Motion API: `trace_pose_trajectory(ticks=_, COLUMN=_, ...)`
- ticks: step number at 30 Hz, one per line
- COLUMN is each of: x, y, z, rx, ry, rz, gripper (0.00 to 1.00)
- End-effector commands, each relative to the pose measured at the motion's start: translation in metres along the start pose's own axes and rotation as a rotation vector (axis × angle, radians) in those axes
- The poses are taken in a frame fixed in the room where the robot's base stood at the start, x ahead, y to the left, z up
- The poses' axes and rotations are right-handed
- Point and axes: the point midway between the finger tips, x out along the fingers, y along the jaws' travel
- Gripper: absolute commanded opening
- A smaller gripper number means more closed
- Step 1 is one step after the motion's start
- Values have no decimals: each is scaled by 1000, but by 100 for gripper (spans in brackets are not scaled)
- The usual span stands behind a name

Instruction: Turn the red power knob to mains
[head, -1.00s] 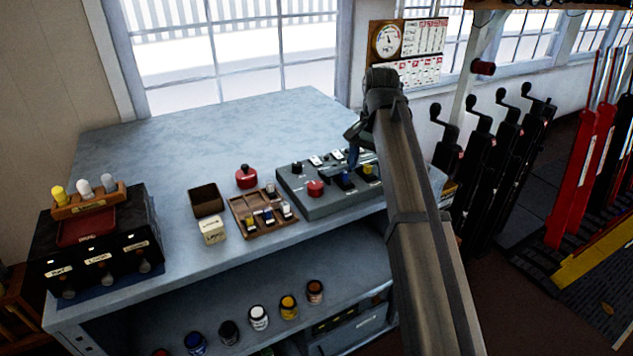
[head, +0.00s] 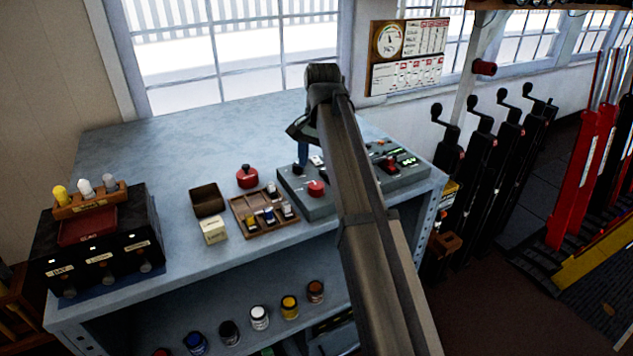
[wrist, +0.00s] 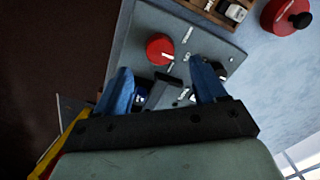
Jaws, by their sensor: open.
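The red knob (head: 316,188) sits on the front left of the grey control panel (head: 312,208) on the bench. In the wrist view the knob (wrist: 158,48) is round, with a white pointer line; small white lettering lies around it, too small to read surely. My gripper (head: 302,160) is above the panel's left part, pointing down. In the wrist view my gripper (wrist: 163,85) has its two blue fingers apart with nothing held. The knob lies just beyond the fingertips, apart from them. A dark switch (wrist: 165,92) shows between the fingers.
A red round object with a black top (head: 247,177) stands left of the panel. A wooden tray (head: 262,212) of small parts and a dark box (head: 207,199) sit nearby. My arm hides the panel's middle. The back of the bench is clear.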

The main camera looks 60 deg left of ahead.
Motion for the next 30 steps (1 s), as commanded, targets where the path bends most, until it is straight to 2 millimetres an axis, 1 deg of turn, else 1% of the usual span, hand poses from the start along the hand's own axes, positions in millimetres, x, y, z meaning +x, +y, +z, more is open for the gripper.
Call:
trace_pose_trajectory(ticks=1, x=11, y=1, z=1, rx=0, ry=-2, rz=2, gripper=71)
trace_pose_trajectory(ticks=6, x=37, y=1, z=1, rx=0, ry=-1, rz=1, gripper=71)
trace_pose_trajectory(ticks=12, x=56, y=0, z=0, rx=0, ry=0, rz=0, gripper=71)
trace_pose_trajectory(ticks=17, x=63, y=0, z=0, rx=0, ry=0, rz=1, gripper=71)
trace_pose_trajectory(ticks=25, x=64, y=0, z=0, rx=0, ry=0, rz=0, gripper=71)
trace_pose_trajectory(ticks=26, x=63, y=0, z=0, rx=0, ry=0, rz=0, gripper=70)
trace_pose_trajectory(ticks=30, x=63, y=0, z=0, rx=0, ry=0, rz=0, gripper=56)
